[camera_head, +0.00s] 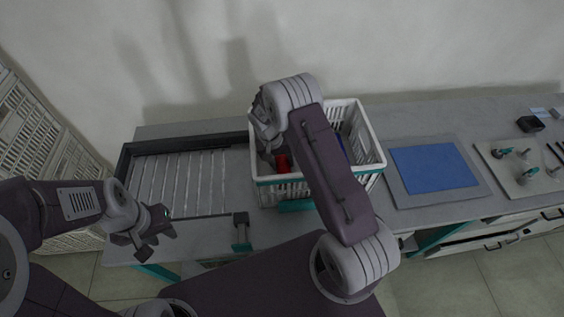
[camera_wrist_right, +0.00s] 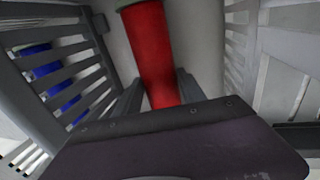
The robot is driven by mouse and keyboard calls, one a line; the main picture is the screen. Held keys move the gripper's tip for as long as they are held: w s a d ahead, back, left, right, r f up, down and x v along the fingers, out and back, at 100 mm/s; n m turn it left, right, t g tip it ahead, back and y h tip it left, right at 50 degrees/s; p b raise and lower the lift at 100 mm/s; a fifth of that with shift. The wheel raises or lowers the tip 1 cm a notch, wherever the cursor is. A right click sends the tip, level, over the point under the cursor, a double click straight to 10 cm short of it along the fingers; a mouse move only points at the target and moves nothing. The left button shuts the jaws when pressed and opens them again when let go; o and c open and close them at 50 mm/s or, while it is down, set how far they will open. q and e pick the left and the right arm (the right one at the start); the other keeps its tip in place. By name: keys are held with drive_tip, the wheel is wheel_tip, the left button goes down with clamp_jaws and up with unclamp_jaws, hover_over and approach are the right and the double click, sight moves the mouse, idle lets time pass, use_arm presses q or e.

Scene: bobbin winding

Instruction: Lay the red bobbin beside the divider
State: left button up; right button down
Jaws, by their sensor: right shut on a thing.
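The red bobbin (camera_head: 282,163) is inside the white slatted basket (camera_head: 372,160), in its left part. In the right wrist view the red bobbin (camera_wrist_right: 155,50) stands out between the two fingers of my right gripper (camera_wrist_right: 158,95), which is shut on it. My right gripper reaches down into the basket, and my arm covers the middle of it in the head view. A slatted panel (camera_wrist_right: 85,62), apparently the divider, is left of the red bobbin in the wrist view; a blue bobbin (camera_wrist_right: 52,78) shows through its slats. My left gripper (camera_head: 156,234) is open and empty, left of the basket.
A dark-framed slatted tray (camera_head: 125,160) lies left of the basket. A small teal-and-grey stand (camera_head: 241,232) is at the table's front edge. A blue mat (camera_head: 432,167) and a board with several small fittings (camera_head: 520,170) are to the right.

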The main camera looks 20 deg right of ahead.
drive_tip(key=c, duration=0.7)
unclamp_jaws()
drive_tip(key=shift+f, duration=0.1)
drive_tip(key=shift+r, duration=0.35)
drive_tip(key=v, duration=1.1)
drive_tip(key=shift+r+b, duration=0.3)
drive_tip(key=shift+r, duration=0.05)
